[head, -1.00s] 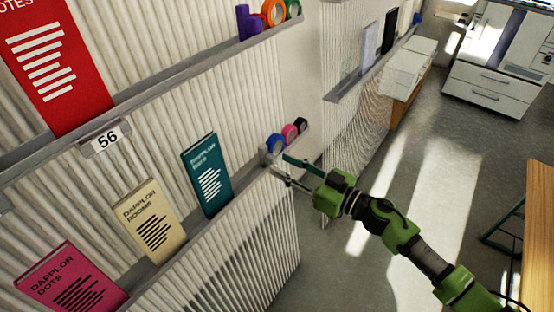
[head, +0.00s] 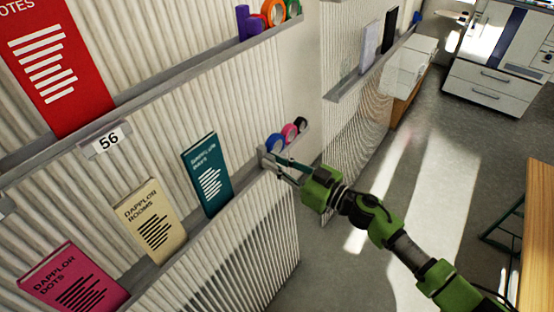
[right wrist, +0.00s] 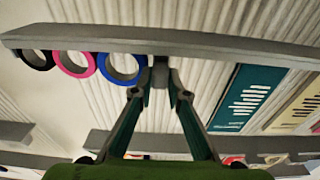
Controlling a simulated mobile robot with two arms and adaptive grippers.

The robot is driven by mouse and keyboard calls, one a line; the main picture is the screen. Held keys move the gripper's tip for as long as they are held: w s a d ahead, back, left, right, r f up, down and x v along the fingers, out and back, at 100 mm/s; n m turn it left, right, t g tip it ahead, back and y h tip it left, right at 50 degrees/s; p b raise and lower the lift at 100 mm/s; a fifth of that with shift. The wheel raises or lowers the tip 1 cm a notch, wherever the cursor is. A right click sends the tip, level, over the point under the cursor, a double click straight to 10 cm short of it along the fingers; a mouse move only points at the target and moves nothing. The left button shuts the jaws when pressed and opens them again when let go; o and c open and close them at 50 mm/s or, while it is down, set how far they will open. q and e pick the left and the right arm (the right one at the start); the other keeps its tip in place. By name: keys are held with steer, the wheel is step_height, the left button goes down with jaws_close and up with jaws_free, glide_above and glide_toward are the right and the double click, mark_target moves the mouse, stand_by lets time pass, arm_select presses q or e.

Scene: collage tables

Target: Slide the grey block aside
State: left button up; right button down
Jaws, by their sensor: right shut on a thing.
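The small grey block (head: 264,155) sits on the ledge of the lower rack, between the teal book (head: 207,177) and the tape rolls. My right gripper (head: 275,167) reaches it from the right. In the right wrist view, the grey block (right wrist: 160,73) is between the two fingertips of my right gripper (right wrist: 160,92), which are shut on it. The block's far side is hidden. My left gripper is not in view.
Blue, pink and black tape rolls (head: 289,133) stand just beyond the block. A cream book (head: 150,220) and a pink book (head: 73,279) stand nearer on the same ledge (head: 240,198). The ledge between the teal book and the block is clear.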

steer(key=s+a+p, duration=0.1)
steer(key=s, duration=0.1)
steer(key=s+a+p, duration=0.1)
steer(key=s+a, duration=0.1)
steer(key=s+a+p, duration=0.1)
steer(key=s, duration=0.1)
steer(key=shift+a+r+p, duration=0.15)
steer(key=shift+p, duration=0.25)
steer(key=shift+s+a, duration=0.3)
steer(key=shift+s, duration=0.1)
steer(key=shift+f, duration=0.2)
steer(key=c, duration=2)
jaws_free()
steer(key=shift+o, duration=0.2)
steer(key=v, duration=1.2)
